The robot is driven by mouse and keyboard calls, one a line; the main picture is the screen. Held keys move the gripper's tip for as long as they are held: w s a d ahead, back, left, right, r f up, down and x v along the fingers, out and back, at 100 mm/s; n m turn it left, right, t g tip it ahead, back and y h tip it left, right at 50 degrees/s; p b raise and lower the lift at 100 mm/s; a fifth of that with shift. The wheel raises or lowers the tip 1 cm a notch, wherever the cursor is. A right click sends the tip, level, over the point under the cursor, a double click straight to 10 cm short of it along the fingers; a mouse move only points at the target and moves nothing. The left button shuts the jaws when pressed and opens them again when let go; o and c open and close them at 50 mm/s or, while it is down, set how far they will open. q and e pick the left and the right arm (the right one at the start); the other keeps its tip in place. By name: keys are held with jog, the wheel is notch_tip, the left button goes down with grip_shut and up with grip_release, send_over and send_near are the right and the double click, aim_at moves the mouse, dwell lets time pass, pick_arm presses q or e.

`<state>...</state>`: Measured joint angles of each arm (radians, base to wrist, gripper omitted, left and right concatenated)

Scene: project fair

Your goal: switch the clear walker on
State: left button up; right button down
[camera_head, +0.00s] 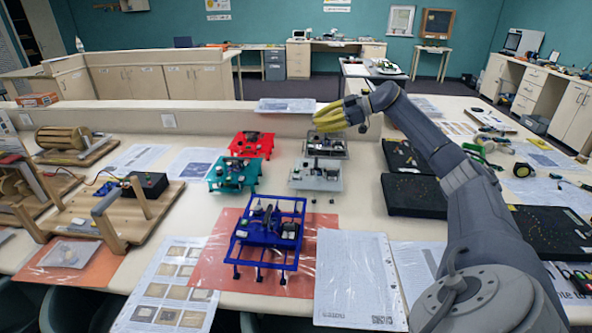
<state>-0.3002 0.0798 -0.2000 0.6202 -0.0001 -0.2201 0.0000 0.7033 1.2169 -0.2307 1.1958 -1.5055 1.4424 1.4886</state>
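A pale, whitish-grey walker (316,177) with small legs stands on the table right of centre and looks the closest to clear. A darker grey walker (325,147) stands just behind it. My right gripper (326,118) has yellow fingers and reaches in from the right, pointing left. In the picture it is just above the back of the darker grey walker; I cannot tell whether it touches. I cannot make out a gap between its fingers or any held thing. The switch on the pale walker is too small to tell. My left gripper is out of view.
A blue walker (267,235) stands in front on an orange sheet (213,262). Teal (234,176) and red (252,145) walkers stand to the left. Wooden devices (120,205) fill the left side. Black boards (413,195) lie under and beside my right arm.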

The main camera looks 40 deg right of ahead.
notch_tip(320, 180, down, 7)
jog(key=s+m+g+h, duration=0.1)
jog(key=m+g, duration=0.1)
jog(key=shift+s+a+f, duration=0.2)
jog(key=shift+s+a, duration=0.1)
jog(key=shift+a, duration=0.05)
jog(key=shift+a+g, duration=0.1)
jog(key=shift+g, duration=0.2)
send_over(295, 176)
jog(key=f, duration=0.6)
jog(key=shift+s, duration=0.2)
notch_tip(295, 176, down, 2)
jog(key=shift+w+f, duration=0.2)
jog(key=shift+f, duration=0.85)
